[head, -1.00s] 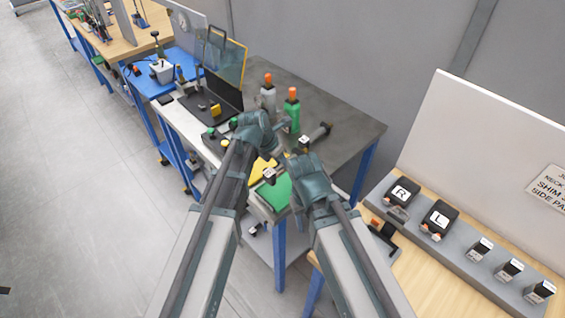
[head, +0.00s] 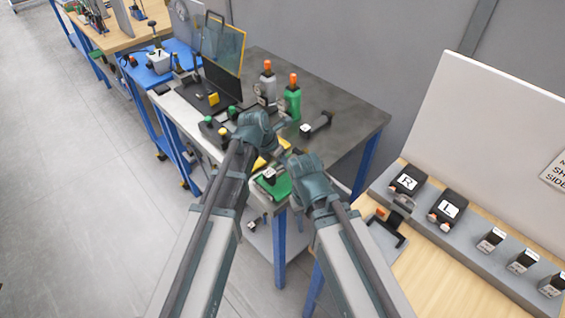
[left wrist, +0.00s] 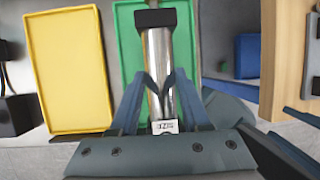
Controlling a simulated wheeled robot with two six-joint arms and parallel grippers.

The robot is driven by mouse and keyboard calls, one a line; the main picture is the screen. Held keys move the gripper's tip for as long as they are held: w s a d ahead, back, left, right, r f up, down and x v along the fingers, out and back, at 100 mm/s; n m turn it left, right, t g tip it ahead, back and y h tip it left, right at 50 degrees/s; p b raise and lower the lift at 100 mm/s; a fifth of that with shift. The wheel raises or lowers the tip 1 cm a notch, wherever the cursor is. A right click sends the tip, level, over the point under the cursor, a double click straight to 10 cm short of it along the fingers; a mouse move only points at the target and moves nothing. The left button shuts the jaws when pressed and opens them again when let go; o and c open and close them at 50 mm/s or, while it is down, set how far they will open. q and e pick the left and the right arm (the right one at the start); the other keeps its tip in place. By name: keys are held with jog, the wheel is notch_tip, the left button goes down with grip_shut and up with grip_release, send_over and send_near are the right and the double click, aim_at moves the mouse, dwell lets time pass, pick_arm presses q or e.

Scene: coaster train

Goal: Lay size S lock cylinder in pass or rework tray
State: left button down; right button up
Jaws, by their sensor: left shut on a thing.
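The lock cylinder (left wrist: 158,62) is a shiny metal tube with a black end cap and a small white tag; the tag's print is too small to read surely. My left gripper (left wrist: 163,84) is shut around it, with the cylinder in front of the green tray (left wrist: 130,45) in the left wrist view. Whether it touches the tray I cannot tell. The yellow tray (left wrist: 68,75) lies left of the green one and looks empty. In the head view the green tray (head: 283,187) shows between my arms. My right gripper (head: 286,158) is close by, its jaws unclear.
A grey-topped table (head: 345,112) holds a green bottle (head: 292,106), a grey bottle (head: 267,88) and a dark handled tool (head: 318,124). A wooden bench (head: 420,268) at right carries a grey rack with R and L blocks.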

pick_arm(q)
jog(key=shift+f+b, duration=1.2)
jog(key=shift+f, duration=0.2)
jog(key=shift+c, duration=1.4)
grip_release()
jog(key=p+v, duration=1.2)
jog(key=v, duration=0.2)
jog(key=shift+p, duration=0.4)
jog(key=shift+f, duration=0.1)
